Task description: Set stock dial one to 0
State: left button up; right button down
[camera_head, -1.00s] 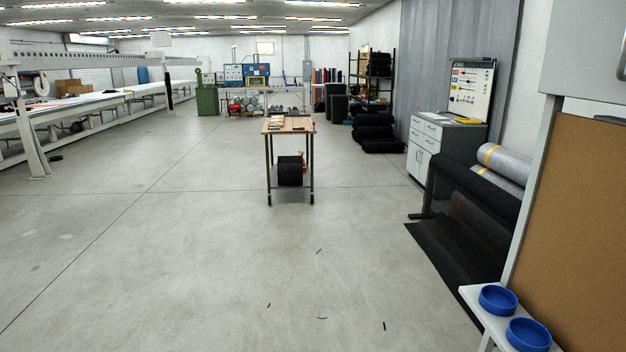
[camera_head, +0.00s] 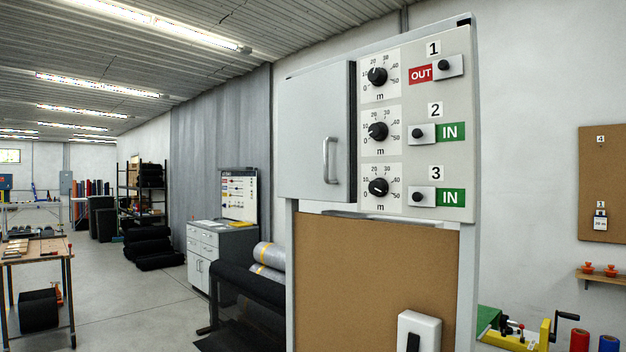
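Stock dial one (camera_head: 377,76) is a black round knob on a white scale plate marked 0 to 50 m, at the top of the panel, level with the number 1 sign (camera_head: 433,48). Its pointer is small; it seems to point up toward about 20, away from the 0 at lower left, but I cannot read it exactly. Beside it, a slider switch (camera_head: 448,66) sits with a red OUT label (camera_head: 420,74) showing. Dial two (camera_head: 378,131) and dial three (camera_head: 379,187) are below it. Neither gripper is in view.
A grey cabinet door (camera_head: 317,130) with a handle is left of the dials. A corkboard (camera_head: 375,275) and a white switch box (camera_head: 418,330) are below. Black and silver rolls (camera_head: 270,258) lie left of the panel. Open floor is at the left.

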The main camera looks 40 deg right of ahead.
aim_at(378, 76)
jog(key=z, duration=1.75)
